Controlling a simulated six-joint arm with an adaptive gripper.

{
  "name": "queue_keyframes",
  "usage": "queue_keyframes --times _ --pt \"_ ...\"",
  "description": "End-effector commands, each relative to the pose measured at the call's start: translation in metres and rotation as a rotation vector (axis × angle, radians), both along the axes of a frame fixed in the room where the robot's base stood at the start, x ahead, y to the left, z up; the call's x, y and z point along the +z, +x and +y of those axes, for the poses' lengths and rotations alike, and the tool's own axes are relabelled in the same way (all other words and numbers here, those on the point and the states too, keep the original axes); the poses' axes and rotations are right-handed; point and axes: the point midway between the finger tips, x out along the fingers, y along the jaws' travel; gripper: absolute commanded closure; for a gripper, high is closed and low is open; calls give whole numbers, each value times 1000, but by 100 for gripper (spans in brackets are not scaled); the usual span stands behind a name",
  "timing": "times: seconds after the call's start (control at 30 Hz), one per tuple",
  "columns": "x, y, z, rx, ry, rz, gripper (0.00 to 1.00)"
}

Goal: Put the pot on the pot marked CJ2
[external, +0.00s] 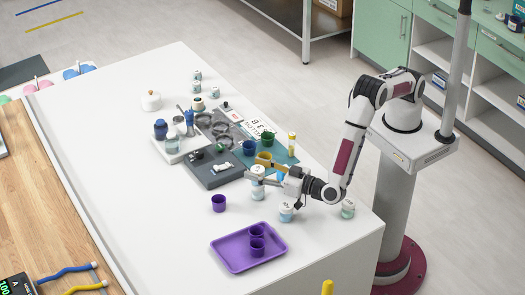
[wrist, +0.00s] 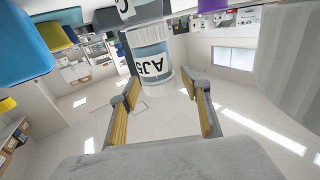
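Two white-lidded, pale blue pots stand stacked on the white table. The upper pot (external: 257,171) sits on the lower pot (external: 257,191). In the wrist view, which is upside down, the upper pot (wrist: 151,62) carries a label that seems to read AJ5. The lower pot (wrist: 126,9) shows only part of a label, with a C-like letter. My gripper (external: 262,174) is at the height of the upper pot.
Similar pots stand nearby, one in front of my wrist (external: 286,212) and one to its right (external: 347,208). A purple cup (external: 218,203) and a purple tray (external: 232,262) with two purple cups are in front.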

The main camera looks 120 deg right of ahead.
Motion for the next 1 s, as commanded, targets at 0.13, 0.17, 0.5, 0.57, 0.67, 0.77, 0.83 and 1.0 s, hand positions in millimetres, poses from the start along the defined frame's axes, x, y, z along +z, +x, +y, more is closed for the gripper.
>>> queue_keyframes --times 0.13,0.17,0.5,0.57,0.67,0.77,0.83,1.0 --pt "0 0 0 0 0 0 53" --pt "0 0 0 0 0 0 53" --pt "3 -4 8 2 0 1 53" --pt "3 -7 13 1 -1 1 53" --pt "3 -13 23 3 -1 -1 53" --pt "3 -21 35 3 1 1 53" --pt "3 -26 45 3 0 0 53" --pt "3 -40 67 3 1 1 53"
